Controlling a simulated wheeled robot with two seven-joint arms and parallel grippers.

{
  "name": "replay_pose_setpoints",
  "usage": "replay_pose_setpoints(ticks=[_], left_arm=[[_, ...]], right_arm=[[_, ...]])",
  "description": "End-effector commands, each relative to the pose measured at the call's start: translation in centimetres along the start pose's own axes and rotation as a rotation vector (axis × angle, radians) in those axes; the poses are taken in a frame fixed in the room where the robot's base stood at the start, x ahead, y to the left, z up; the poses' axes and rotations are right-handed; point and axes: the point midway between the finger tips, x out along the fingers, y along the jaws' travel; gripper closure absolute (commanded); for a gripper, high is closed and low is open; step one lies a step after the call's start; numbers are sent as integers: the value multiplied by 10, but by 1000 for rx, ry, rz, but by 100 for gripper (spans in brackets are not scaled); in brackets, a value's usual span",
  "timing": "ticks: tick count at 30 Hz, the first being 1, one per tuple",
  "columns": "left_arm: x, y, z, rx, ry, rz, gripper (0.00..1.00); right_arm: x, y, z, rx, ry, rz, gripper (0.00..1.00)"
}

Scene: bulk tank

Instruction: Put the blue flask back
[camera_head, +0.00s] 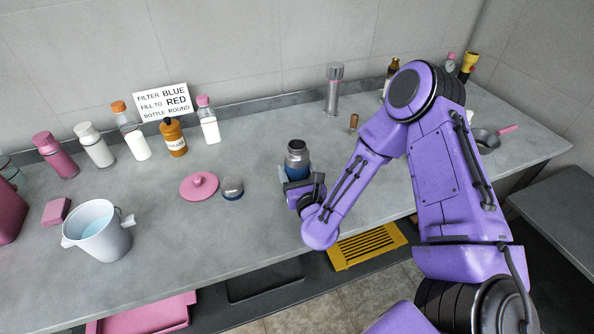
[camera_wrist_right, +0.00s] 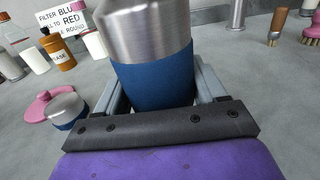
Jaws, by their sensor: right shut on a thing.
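The blue flask (camera_head: 297,155), with a steel upper part, a dark open-looking top and a blue lower body, stands upright at the middle of the grey counter. My right gripper (camera_head: 298,181) is shut on its blue lower body, from the near side. In the right wrist view the flask (camera_wrist_right: 152,75) fills the middle, with a jaw on each side. Its base is hidden, so I cannot tell whether it touches the counter. A small steel cap with a blue band (camera_head: 232,188) sits on the counter to its left. My left gripper is not in view.
A pink lid (camera_head: 199,186) lies left of the cap. A white bucket (camera_head: 97,231) holds pale liquid at the front left. Several bottles and a sign (camera_head: 163,101) line the back. A steel cylinder (camera_head: 333,90) and a small brush (camera_head: 354,122) stand behind the flask.

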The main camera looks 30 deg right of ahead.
Motion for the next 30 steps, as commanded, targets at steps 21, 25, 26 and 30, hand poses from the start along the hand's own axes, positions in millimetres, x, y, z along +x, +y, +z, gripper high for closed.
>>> replay_pose_setpoints(ticks=[21, 25, 26, 30], left_arm=[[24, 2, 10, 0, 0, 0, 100], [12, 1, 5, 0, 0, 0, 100], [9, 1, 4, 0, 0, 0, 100], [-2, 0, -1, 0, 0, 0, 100]], right_arm=[[-58, 1, -5, 2, 2, 5, 4], [-90, 1, 6, -6, 4, 6, 4], [-95, 2, 6, -6, 5, 8, 4], [-111, 1, 7, -8, 0, 5, 4]])
